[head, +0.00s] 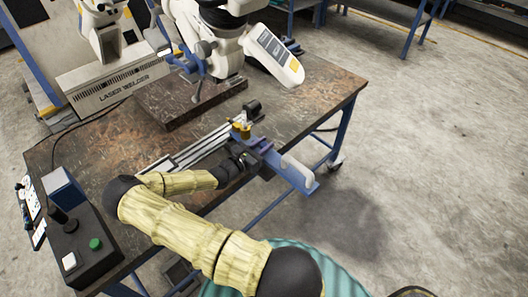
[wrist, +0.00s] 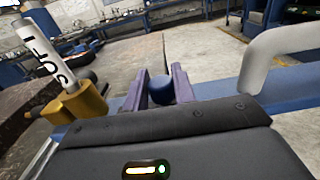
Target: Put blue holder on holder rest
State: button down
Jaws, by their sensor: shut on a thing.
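My gripper (head: 264,146) is over the right front edge of the workbench. In the wrist view its two purple fingers (wrist: 162,82) are shut on a blue rounded part (wrist: 160,89), which I take as the blue holder. Its lower part is hidden by my gripper body. A long blue bar (head: 305,184) with a pale grey curved handle (head: 297,170) runs close by and sticks out past the bench edge. In the wrist view the bar (wrist: 225,88) lies behind the fingers. I cannot tell which part is the holder rest.
A brass clamp (wrist: 80,104) holds a white lettered cylinder (wrist: 42,52) left of my fingers. Silver rails (head: 200,147) lie on the bench. The laser welder (head: 120,85) with its microscope stands behind. A black control box (head: 80,245) is at the front left. Open floor lies right.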

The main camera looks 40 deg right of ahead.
jog(key=shift+f, duration=1.85)
jog(key=c, duration=1.1)
grip_release()
jog(key=shift+c, duration=0.2)
jog(key=shift+a, duration=0.1)
jog(key=s+a+b, duration=0.1)
jog(key=a+b, duration=0.1)
jog(key=a, duration=0.9)
jog(key=shift+a, duration=0.4)
